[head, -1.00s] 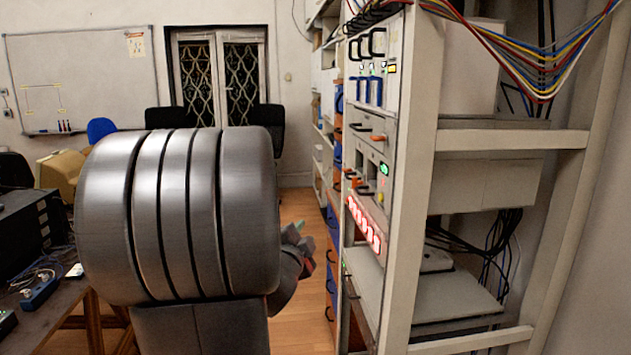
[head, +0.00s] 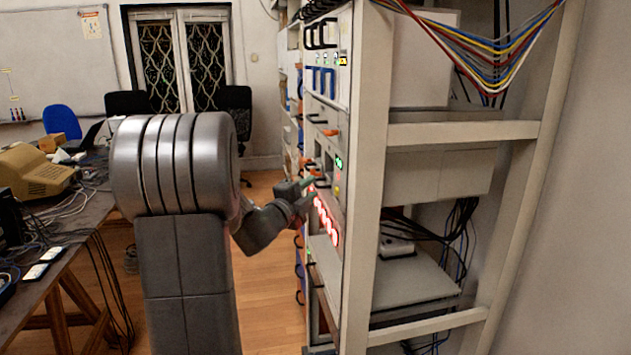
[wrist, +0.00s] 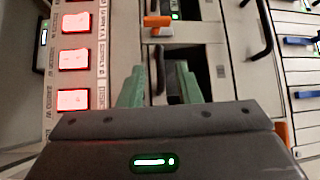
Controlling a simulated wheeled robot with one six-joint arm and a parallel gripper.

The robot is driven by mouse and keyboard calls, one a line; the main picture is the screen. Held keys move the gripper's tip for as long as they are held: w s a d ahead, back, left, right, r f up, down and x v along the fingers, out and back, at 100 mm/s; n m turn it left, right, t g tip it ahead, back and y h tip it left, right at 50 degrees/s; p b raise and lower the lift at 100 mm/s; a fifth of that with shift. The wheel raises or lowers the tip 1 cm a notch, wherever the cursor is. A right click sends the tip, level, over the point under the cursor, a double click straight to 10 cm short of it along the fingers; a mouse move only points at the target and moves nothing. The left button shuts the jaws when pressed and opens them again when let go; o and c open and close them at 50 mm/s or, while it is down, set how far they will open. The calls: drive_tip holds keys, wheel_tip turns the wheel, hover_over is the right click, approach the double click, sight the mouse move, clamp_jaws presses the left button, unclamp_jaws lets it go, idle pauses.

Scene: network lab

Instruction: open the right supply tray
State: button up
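My gripper (head: 304,190) is at the front of the rack, beside the supply unit with the green display (head: 338,162). In the wrist view its two green fingers (wrist: 160,88) are apart. A dark upright handle (wrist: 160,72) of a supply tray shows between them; I cannot tell whether either finger touches it. An orange latch (wrist: 157,21) sits just above this handle in the wrist view. Another orange latch (wrist: 282,130) is partly hidden behind the gripper body. The trays look flush with the rack; in the head view my arm and gripper partly cover them.
Red lit switches (wrist: 73,60) line the panel left of the fingers in the wrist view. A long black handle (wrist: 262,30) and blue levers (wrist: 300,92) are to the right. The rack post (head: 368,150) stands right of the trays.

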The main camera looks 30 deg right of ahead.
sight(316, 184)
drive_tip(key=shift+x, duration=1.75)
clamp_jaws()
